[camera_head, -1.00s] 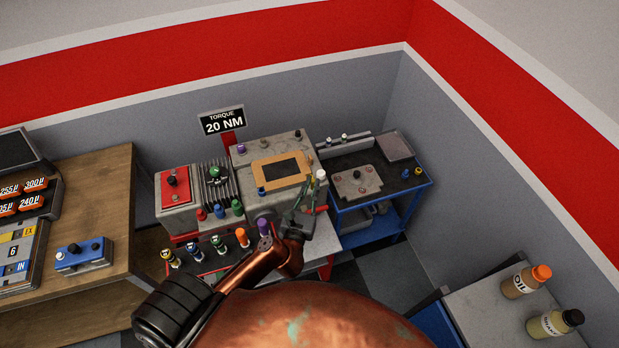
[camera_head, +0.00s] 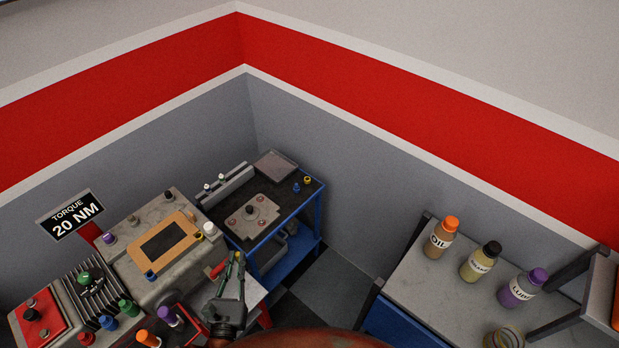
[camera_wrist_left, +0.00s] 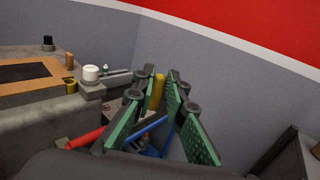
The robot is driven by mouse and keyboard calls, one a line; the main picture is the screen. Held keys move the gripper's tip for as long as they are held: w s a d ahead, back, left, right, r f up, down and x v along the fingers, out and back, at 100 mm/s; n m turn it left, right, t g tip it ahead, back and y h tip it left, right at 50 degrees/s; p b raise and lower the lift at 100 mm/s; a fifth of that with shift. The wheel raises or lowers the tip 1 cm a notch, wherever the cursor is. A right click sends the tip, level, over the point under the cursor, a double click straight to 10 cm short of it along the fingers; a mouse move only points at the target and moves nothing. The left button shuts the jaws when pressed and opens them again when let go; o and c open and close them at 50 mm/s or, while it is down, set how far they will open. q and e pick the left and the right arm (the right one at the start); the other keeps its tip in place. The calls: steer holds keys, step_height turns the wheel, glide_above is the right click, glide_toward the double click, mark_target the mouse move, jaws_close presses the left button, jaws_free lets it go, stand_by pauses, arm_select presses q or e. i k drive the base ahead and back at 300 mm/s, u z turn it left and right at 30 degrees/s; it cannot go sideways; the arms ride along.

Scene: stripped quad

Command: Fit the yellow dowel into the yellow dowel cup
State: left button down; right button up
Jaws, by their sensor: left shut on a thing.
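My left gripper (camera_head: 236,268) is in the lower middle of the head view, over the gap beside the grey machine. In the left wrist view its green-padded fingers (camera_wrist_left: 160,110) are shut on the yellow dowel (camera_wrist_left: 157,92), which stands up between them, slightly tilted. The fingers hide its lower part. A small yellow cup (camera_wrist_left: 69,86) is on the grey machine's near corner, to the left of and apart from the dowel; it looks dark yellow in the head view (camera_head: 198,237). Another small yellow ring-shaped piece (camera_head: 307,180) is on the blue cart. My right gripper is not in view.
The grey machine (camera_head: 130,240) carries a tan framed panel (camera_head: 160,246) and a white-capped post (camera_head: 209,229). The blue cart (camera_head: 285,208) holds a plate and a small blue piece (camera_head: 296,188). Bottles, including an orange-capped one (camera_head: 442,238), stand on the right bench (camera_head: 420,290).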

mark_target(272, 174)
steer(key=z, duration=0.5)
steer(key=i, duration=0.7)
steer(key=z, duration=0.65)
